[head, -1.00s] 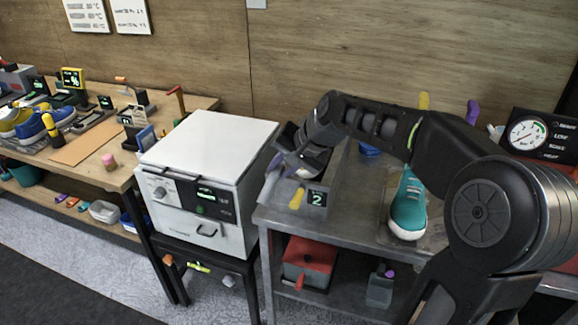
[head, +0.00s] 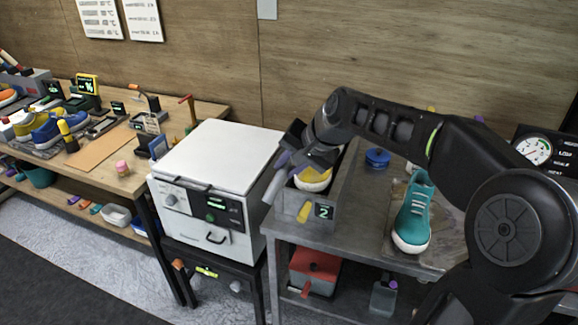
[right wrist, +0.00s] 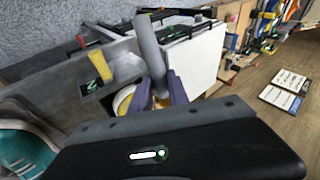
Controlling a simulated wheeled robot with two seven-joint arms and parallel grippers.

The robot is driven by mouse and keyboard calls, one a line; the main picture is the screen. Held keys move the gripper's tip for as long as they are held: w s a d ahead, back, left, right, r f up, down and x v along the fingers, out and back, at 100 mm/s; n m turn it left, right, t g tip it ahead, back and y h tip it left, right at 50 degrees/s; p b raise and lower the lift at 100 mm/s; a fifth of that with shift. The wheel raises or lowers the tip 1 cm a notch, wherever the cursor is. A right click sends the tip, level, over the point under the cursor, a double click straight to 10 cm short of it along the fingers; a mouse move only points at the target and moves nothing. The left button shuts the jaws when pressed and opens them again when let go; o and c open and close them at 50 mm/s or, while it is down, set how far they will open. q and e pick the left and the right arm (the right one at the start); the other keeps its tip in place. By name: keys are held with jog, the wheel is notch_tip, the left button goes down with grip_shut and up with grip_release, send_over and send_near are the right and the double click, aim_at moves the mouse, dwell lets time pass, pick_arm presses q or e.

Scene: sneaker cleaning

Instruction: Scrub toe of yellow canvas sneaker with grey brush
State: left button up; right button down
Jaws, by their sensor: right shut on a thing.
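A yellow sneaker with a white sole (head: 313,180) sits in the grey bin marked 2 (head: 287,225). It is partly hidden by my right gripper (head: 285,172) above it. In the right wrist view a bit of its yellow and white (right wrist: 124,100) shows behind the gripper. My right gripper, with purple fingers (right wrist: 159,88), is shut on a long grey brush (right wrist: 149,45). The brush also shows at the bin's left side in the head view (head: 273,187). Its bristles cannot be made out, nor whether it touches the sneaker. My left gripper is not in view.
A white cabinet (head: 215,150) stands close left of the bin. A teal sneaker (head: 414,215) and a blue round thing (head: 377,158) are on the metal bench (head: 350,240). A wooden table (head: 95,160) at the left holds more shoes and tools.

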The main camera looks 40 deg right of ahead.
jog(key=shift+r, duration=0.1)
jog(key=shift+s+a+r+p, duration=0.2)
jog(key=shift+r+p, duration=0.3)
jog(key=shift+r, duration=0.25)
jog(key=shift+s+a+r+p, duration=0.15)
jog(key=shift+r+p, duration=0.35)
jog(key=shift+r, duration=0.25)
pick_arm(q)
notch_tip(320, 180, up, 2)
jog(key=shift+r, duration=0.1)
pick_arm(e)
jog(key=shift+w, duration=0.1)
jog(key=shift+f, duration=0.1)
jog(key=w+g+b, duration=0.1)
jog(key=w+g+h, duration=0.1)
jog(key=g, duration=0.1)
jog(key=shift+w+a+m+g+h+b, duration=0.1)
jog(key=shift+m+g+h+b, duration=0.2)
jog(key=shift+m+b, duration=0.1)
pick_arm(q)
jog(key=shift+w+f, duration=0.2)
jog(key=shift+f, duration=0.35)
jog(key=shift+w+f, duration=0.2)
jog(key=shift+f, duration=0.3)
pick_arm(e)
jog(key=shift+w, duration=0.1)
